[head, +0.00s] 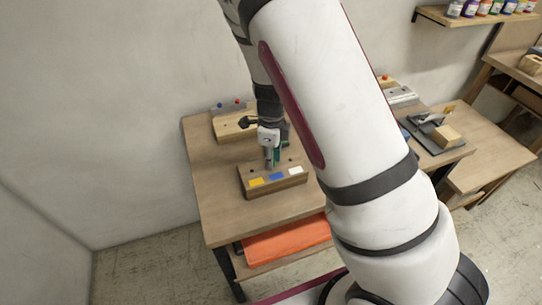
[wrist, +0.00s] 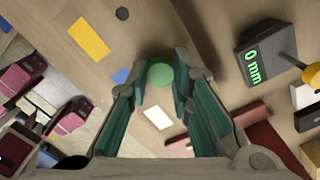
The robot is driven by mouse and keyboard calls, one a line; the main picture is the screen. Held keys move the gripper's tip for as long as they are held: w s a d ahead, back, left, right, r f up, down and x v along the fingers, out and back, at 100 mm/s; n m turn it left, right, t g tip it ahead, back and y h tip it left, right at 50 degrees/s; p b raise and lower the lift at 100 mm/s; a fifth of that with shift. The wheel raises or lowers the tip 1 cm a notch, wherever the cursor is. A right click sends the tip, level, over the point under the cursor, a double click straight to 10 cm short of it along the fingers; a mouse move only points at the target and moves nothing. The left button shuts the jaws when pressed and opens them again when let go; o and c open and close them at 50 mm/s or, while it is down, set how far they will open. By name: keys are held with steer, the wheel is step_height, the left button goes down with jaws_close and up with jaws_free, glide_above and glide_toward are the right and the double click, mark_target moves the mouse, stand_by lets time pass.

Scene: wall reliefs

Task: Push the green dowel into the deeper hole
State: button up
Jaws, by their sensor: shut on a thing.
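A wooden block (head: 290,183) stands on the table with a yellow label (head: 257,181), a blue label (head: 277,176) and a white label (head: 295,170) on its front. My gripper (head: 271,160) points down over the middle of the block. In the wrist view my gripper (wrist: 162,84) is shut on the green dowel (wrist: 160,73), whose round end shows between the fingertips. A dark round hole (wrist: 122,13) shows by the yellow label (wrist: 89,38). The other holes are partly hidden by my fingers and the dowel. I cannot tell whether the dowel's lower end is in a hole.
A dark gauge (wrist: 262,52) reading "0 mm" lies beside the block. Behind the block is another wooden piece (head: 231,128) on the table (head: 222,205). An orange shelf (head: 285,241) is below. The table's front left is clear; my arm hides much of its right side.

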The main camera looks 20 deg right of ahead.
steer(key=shift+f, duration=0.1)
steer(key=o, duration=1)
steer(key=s+a+r+n+t+y, duration=0.1)
steer(key=s+r+n, duration=0.25)
steer(key=r, duration=0.65)
steer(key=s+r+n+y, duration=0.15)
steer(key=r+n, duration=0.25)
steer(key=r, duration=0.7)
steer(key=s+r+n+t, duration=0.1)
steer(key=s+r+n, duration=0.2)
steer(key=s+n, duration=0.2)
steer(key=s+r+n+t+h, duration=0.1)
steer(key=s+r+n+t, duration=0.1)
steer(key=s+r+n, duration=0.2)
steer(key=s+d+r+n+t+h, duration=0.1)
steer(key=s+r+n, duration=0.3)
steer(key=s+n, duration=0.4)
steer(key=shift+t+h, duration=0.25)
steer(key=shift+t, duration=0.05)
